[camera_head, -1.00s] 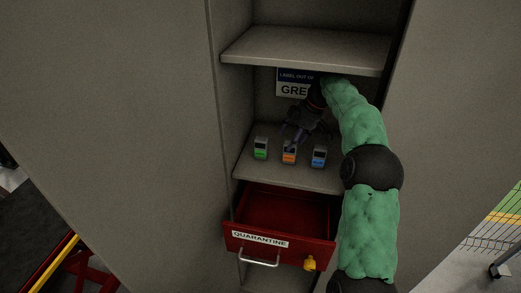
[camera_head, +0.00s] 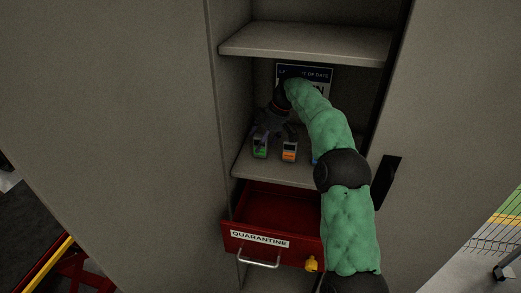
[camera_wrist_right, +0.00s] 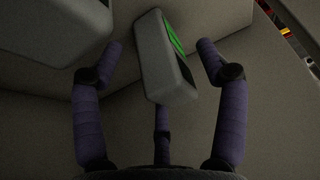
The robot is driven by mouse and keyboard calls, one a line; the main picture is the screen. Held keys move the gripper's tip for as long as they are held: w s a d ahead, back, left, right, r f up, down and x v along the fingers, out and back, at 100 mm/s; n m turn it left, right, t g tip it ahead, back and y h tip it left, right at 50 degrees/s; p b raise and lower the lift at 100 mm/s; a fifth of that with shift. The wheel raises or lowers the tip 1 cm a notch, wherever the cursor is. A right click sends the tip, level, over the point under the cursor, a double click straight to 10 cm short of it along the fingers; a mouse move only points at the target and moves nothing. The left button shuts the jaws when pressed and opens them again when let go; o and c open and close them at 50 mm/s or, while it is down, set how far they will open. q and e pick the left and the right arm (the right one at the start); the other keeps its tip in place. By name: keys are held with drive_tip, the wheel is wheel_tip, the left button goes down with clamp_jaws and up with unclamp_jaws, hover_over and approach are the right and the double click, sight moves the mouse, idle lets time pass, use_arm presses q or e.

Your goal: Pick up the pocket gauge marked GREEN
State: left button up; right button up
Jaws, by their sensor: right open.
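The gauge with the green label (camera_head: 260,147) stands on the middle shelf, leftmost in the row. My right gripper (camera_head: 271,136) is just above and behind it, with fingers spread. In the right wrist view the green-faced gauge (camera_wrist_right: 165,75) lies between the open fingers of the gripper (camera_wrist_right: 160,48), with a gap on each side. The orange-labelled gauge (camera_head: 289,151) stands to its right, close to a finger. The blue gauge (camera_head: 315,161) is almost wholly hidden by my arm. My left gripper is not in view.
A sign (camera_head: 318,73) on the cabinet's back wall is partly covered by my arm. The upper shelf (camera_head: 300,42) is above the arm. An open red drawer (camera_head: 233,241) marked QUARANTINE is below. A grey block (camera_wrist_right: 55,30) is close to the left finger in the wrist view.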

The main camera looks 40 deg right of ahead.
drive_tip(key=shift+w+a+f, duration=0.15)
drive_tip(key=shift+w+f, duration=0.05)
drive_tip(key=shift+f, duration=0.35)
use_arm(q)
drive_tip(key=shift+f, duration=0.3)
use_arm(e)
drive_tip(key=shift+c, duration=0.3)
drive_tip(key=c, duration=1.4)
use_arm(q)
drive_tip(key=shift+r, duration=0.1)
use_arm(e)
drive_tip(key=shift+r, duration=0.15)
